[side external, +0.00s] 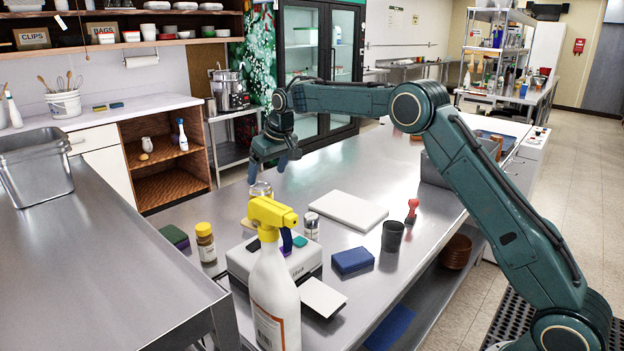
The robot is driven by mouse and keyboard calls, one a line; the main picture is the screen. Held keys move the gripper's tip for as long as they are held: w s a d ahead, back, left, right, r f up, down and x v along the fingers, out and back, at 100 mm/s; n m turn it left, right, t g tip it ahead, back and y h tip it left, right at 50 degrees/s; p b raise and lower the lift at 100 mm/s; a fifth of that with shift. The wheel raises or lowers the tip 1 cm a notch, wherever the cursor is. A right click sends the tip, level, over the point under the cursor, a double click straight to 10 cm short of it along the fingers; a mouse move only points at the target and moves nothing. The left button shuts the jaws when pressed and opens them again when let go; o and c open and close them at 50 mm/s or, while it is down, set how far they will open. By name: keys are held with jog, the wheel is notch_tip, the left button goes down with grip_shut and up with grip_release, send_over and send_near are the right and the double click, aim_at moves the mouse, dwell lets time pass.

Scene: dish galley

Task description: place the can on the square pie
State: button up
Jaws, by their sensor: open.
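My gripper (268,167) is open, pointing down over the far-left part of the steel counter. Just below its fingers is the top of a pale metallic can (261,188), apart from them as far as I can see. The yellow spray head in front hides the can's lower part. A small tan edge (246,224) shows left of the spray head, below the can; it may be the square pie, mostly hidden. I cannot tell whether the can stands on it or behind it.
A white spray bottle with a yellow head (272,285) stands nearest the camera. Around it are a brown jar (206,243), a white scale (270,262), a lidded shaker (312,226), a blue sponge (352,261), a dark cup (392,236) and a white board (346,211).

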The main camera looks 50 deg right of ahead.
jog(key=v, duration=0.3)
dwell(0.6)
jog(key=s+a+r, duration=0.2)
jog(key=s+r, duration=0.4)
jog(key=s, duration=0.6)
jog(key=s+a+r, duration=0.2)
jog(key=s+r, duration=0.4)
jog(key=s, duration=0.6)
jog(key=s+f, duration=0.4)
jog(key=s, duration=0.7)
jog(key=s+a+f+t, duration=0.1)
jog(key=s+f, duration=0.3)
jog(key=s, duration=0.8)
jog(key=shift+s, duration=0.3)
